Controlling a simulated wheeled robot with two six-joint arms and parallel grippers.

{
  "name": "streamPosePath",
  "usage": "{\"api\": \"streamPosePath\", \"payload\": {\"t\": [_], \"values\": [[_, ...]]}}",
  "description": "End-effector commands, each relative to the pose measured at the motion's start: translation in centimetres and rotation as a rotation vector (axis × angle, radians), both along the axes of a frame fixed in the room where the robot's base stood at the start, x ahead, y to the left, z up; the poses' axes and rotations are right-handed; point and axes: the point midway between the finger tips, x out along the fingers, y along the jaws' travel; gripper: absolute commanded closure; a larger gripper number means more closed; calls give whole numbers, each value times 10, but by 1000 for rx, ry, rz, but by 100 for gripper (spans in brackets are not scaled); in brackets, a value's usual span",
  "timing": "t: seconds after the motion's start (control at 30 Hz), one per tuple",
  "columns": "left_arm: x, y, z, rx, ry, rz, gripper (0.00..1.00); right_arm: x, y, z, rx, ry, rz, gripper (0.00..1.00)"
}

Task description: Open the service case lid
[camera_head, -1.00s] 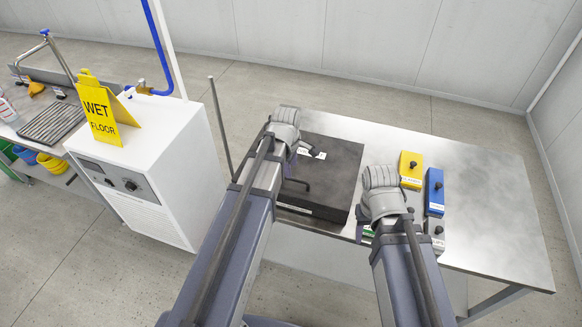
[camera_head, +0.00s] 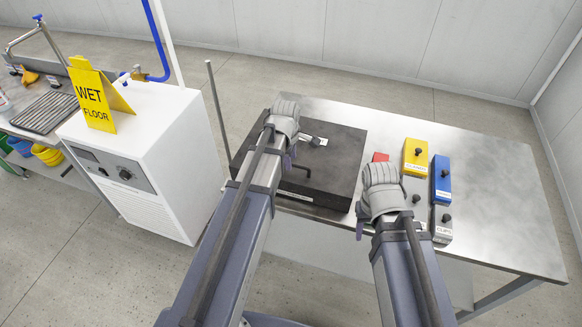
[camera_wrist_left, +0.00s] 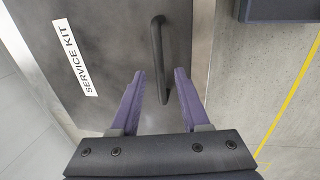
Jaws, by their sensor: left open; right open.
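The service case (camera_head: 345,165) is a dark, flat box on the left end of the metal table, its lid down. The left wrist view shows the grey lid (camera_wrist_left: 115,25) with a white SERVICE KIT label (camera_wrist_left: 75,57) and a black bar handle (camera_wrist_left: 157,45). My left gripper (camera_wrist_left: 160,75) is open and empty above the lid. In that view the handle's near end shows between its fingers; I cannot tell the height gap. In the head view my left wrist hides part of the case. My right gripper (camera_head: 388,228) is open near the table's front edge, its fingers mostly hidden.
Yellow (camera_head: 415,160), blue (camera_head: 441,185) and grey (camera_head: 441,230) boxes stand right of the case, with a partly hidden red one (camera_head: 380,157). The table's right side (camera_head: 505,205) is clear. A white cabinet (camera_head: 150,165) with a WET FLOOR sign (camera_head: 92,97) stands left.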

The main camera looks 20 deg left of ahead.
Motion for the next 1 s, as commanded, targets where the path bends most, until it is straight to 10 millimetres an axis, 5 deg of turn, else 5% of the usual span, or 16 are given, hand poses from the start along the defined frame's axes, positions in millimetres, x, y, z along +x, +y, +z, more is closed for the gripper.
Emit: {"api": "streamPosePath", "payload": {"t": [0.4, 0.8, 1.0], "values": [[2, 0, -11, 0, 0, 0, 54, 0, 0, -11, 0, 0, 0, 50], [2, 0, -11, 0, 0, 0, 98, 0, 0, -11, 0, 0, 0, 50], [2, 0, -11, 0, 0, 0, 100, 0, 0, -11, 0, 0, 0, 50]]}}
